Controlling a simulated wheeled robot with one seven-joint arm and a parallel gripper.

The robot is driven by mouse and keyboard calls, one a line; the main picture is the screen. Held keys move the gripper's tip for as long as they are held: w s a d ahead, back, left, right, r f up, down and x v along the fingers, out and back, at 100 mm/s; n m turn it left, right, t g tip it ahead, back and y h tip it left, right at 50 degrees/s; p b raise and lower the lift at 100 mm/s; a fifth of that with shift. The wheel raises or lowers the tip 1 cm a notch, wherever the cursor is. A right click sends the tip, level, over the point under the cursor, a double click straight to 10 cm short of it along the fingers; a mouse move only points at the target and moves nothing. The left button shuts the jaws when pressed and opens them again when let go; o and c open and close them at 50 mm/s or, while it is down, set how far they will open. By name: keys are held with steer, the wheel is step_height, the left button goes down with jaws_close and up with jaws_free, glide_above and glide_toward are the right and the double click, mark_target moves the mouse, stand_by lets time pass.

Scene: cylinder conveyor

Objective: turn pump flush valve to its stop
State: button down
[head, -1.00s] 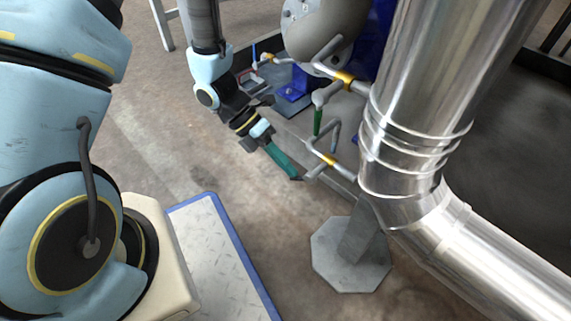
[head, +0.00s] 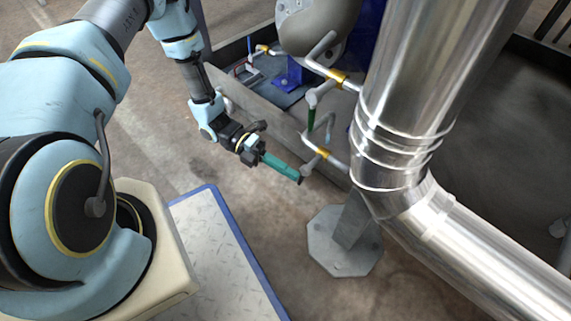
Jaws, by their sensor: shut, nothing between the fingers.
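My gripper (head: 301,180) has teal fingers, closed together with nothing between them. Its tips are close beside the grey open end of the lower pipe stub; whether they touch cannot be told. This stub carries a valve with a yellow collar (head: 322,153) and a bent grey lever (head: 331,124) standing up above it. A second valve with a yellow collar (head: 338,76) sits on the stub above, with a pale lever (head: 322,44) and a green piece (head: 311,119) hanging under its end. No label shows which one is the pump flush valve.
A large shiny metal pipe (head: 405,90) stands right of the valves and bends to the lower right. A grey octagonal foot (head: 342,252) is below. A low-walled basin (head: 262,112) with blue parts lies behind my gripper. Open floor (head: 165,145) lies left.

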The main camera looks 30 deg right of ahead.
steer(key=shift+s+d+f+g+h+b, duration=0.1)
steer(key=shift+s+f+g+h+b, duration=0.35)
steer(key=shift+g, duration=0.55)
